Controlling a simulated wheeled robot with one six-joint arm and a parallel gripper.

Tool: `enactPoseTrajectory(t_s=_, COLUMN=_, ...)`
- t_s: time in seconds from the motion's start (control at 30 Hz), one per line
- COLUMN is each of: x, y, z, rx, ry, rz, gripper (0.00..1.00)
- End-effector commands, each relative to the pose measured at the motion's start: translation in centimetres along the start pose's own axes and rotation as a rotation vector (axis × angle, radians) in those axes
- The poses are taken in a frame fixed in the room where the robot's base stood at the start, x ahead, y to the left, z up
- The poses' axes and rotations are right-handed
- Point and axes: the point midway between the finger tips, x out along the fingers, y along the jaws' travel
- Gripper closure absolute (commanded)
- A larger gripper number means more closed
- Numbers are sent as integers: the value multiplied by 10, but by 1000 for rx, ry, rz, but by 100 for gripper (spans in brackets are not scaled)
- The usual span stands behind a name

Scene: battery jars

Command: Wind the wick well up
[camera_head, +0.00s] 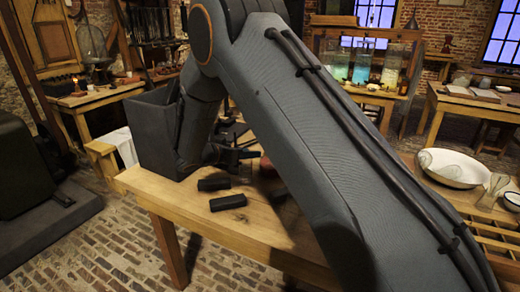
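No wick or wick winder can be made out in this view. A small flame (75,81) shows on the far left table, but what it burns on is too small to tell. My arm crosses the middle of the view and covers much of the near table. My gripper (236,156) is low over the near table, beside the dark box and behind the black blocks. Its fingers are dark and partly hidden, so I cannot tell whether they are open. A reddish thing (267,166) shows just right of it, mostly hidden by my arm.
A dark open box (153,137) stands on the near wooden table (183,199). Two black blocks (214,184) (228,202) lie at its front. A white basin (455,168) sits at the right. Glass jars (362,64) stand at the back. Brick floor is clear at the lower left.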

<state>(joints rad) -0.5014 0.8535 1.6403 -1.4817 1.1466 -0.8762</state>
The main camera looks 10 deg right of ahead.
Motion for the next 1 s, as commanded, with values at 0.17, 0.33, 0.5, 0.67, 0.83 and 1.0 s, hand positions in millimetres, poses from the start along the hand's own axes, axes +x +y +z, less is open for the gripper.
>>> enactPoseTrajectory(t_s=0.17, x=29, y=-4, z=1, rx=2, ry=3, rz=-9, gripper=65)
enactPoseTrajectory(t_s=0.33, x=54, y=-4, z=1, rx=2, ry=2, rz=-7, gripper=65)
enactPoseTrajectory(t_s=0.5, x=69, y=-3, z=1, rx=2, ry=2, rz=-5, gripper=65)
enactPoseTrajectory(t_s=0.67, x=74, y=-1, z=0, rx=1, ry=1, rz=-2, gripper=65)
enactPoseTrajectory(t_s=0.83, x=74, y=-1, z=0, rx=1, ry=1, rz=-2, gripper=65)
enactPoseTrajectory(t_s=1.0, x=73, y=-1, z=0, rx=1, ry=1, rz=-1, gripper=88)
